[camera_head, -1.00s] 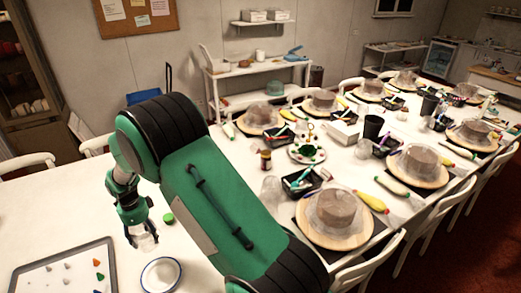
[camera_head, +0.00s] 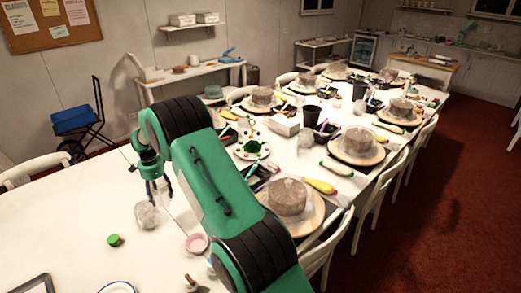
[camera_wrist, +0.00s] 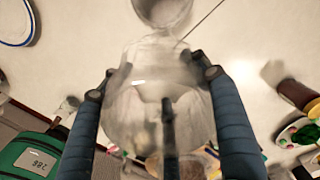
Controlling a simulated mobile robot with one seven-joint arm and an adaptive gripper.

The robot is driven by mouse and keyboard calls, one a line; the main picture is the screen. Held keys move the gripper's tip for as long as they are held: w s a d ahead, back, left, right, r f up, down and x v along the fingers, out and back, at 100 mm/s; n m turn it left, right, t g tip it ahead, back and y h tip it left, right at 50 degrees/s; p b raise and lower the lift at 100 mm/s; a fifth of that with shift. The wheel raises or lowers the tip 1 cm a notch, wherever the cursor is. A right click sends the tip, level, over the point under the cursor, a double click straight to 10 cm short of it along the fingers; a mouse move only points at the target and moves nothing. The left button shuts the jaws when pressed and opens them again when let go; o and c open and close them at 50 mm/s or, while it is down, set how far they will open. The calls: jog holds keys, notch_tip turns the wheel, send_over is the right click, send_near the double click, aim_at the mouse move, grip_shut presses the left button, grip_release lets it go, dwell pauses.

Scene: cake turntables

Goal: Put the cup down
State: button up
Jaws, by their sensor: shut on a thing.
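The clear, see-through cup (camera_head: 147,216) is at the lower end of my gripper, over the white table on the left of the head view. My gripper (camera_head: 156,192) points down, with its dark fingers around the cup. In the wrist view the cup (camera_wrist: 145,105) fills the middle, between the blue-padded fingers of my gripper (camera_wrist: 168,85), which are shut on it. I cannot tell whether the cup's base touches the table (camera_head: 70,225).
A blue-rimmed dish (camera_head: 118,287) is at the front edge. Cakes on boards (camera_head: 288,198) line the right side. Bare table lies left of the cup.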

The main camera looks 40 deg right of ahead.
jog(key=d+b, duration=0.2)
jog(key=d, duration=1.6)
jog(key=f, duration=0.3)
jog(key=shift+w+a+f+n, duration=0.2)
jog(key=shift+a+f+n, duration=0.1)
jog(key=shift+a+f, duration=0.1)
jog(key=shift+f, duration=0.45)
jog(key=shift+f, duration=0.1)
jog(key=shift+f+b, duration=0.4)
jog(key=shift+f, duration=2.65)
jog(key=shift+f+b, duration=0.4)
jog(key=shift+f, duration=1.5)
jog(key=shift+f, duration=0.1)
jog(key=o, duration=1.4)
